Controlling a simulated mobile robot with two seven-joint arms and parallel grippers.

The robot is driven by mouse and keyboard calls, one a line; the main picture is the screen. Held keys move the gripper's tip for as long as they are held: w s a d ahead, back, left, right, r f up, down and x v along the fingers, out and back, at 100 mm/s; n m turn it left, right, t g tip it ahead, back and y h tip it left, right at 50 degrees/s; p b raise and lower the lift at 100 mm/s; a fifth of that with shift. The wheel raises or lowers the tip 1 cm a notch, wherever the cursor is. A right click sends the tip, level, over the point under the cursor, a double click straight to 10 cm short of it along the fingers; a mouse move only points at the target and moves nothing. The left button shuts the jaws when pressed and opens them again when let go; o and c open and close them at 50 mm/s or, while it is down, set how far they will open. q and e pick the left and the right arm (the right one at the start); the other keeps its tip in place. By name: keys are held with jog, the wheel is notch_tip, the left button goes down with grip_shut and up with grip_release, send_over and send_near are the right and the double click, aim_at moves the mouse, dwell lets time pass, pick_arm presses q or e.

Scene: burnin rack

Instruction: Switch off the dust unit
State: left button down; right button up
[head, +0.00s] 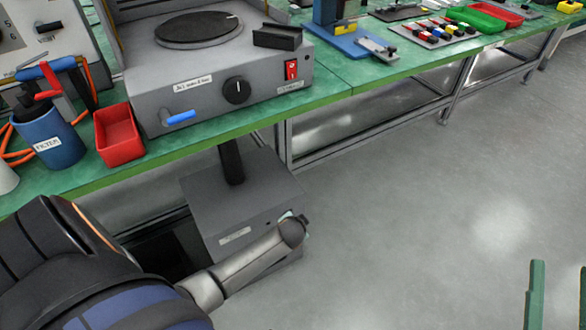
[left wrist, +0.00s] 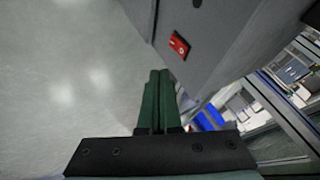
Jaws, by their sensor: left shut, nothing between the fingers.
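The dust unit is a grey box (head: 225,196) with a label and a black pipe on top, standing on the floor under the bench. In the left wrist view its grey side (left wrist: 222,48) carries a red rocker switch (left wrist: 179,45). I cannot tell which way the rocker is pressed. My left gripper (left wrist: 158,74) is shut and empty, its green fingertips just below and left of the switch, apparently apart from it. In the head view the left wrist hides most of this gripper and the switch. My right gripper (head: 560,265) is open and empty over the floor.
On the green bench (head: 345,76) above stands a grey device (head: 215,87) with a dial and its own red switch (head: 291,70). A red bin (head: 118,135) and a blue cup (head: 48,140) stand left of it. Bench legs (head: 284,146) rise nearby. Floor at right is clear.

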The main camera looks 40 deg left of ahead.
pick_arm(q)
jog(key=s+r+p, duration=0.4)
jog(key=r, duration=0.3)
jog(key=shift+d+r, duration=0.25)
jog(key=shift+d, duration=0.2)
pick_arm(e)
notch_tip(320, 180, down, 24)
jog(key=s+m+g+h, duration=0.2)
jog(key=m+g+h, duration=0.3)
jog(key=g, duration=0.5)
jog(key=shift+s+d+f+h, duration=0.15)
jog(key=shift+d+f+h, duration=0.15)
jog(key=shift+d, duration=0.15)
jog(key=shift+r, duration=0.1)
